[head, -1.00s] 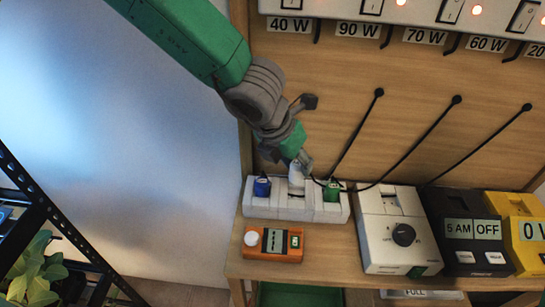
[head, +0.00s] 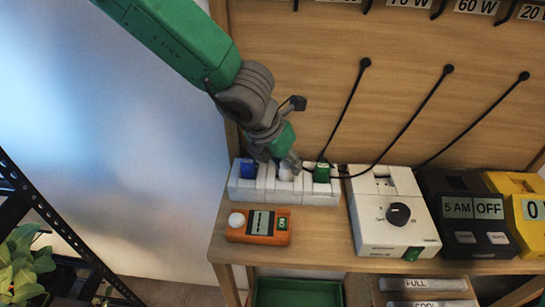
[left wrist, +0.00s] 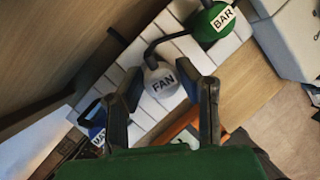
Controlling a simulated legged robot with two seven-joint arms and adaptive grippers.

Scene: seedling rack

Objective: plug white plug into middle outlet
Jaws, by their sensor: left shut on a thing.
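The white plug (left wrist: 161,82), labelled FAN, is between the fingers of my left gripper (left wrist: 165,92) in the left wrist view. In the head view my left gripper (head: 288,162) is shut on the white plug (head: 286,173) at the middle outlet of the white power strip (head: 320,199). The gripper partly hides the plug, and I cannot tell how deep it sits. A blue plug (head: 248,168) is in the left outlet and a green plug (head: 321,172) in the right one. The green plug, labelled BAR (left wrist: 214,22), also shows in the left wrist view. My right gripper is not in view.
An orange meter (head: 259,227) lies in front of the strip on the wooden bench (head: 310,250). A white dial box (head: 395,220), a black timer (head: 470,222) and a yellow box (head: 520,205) stand to the right. Black cords (head: 415,110) cross the back panel.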

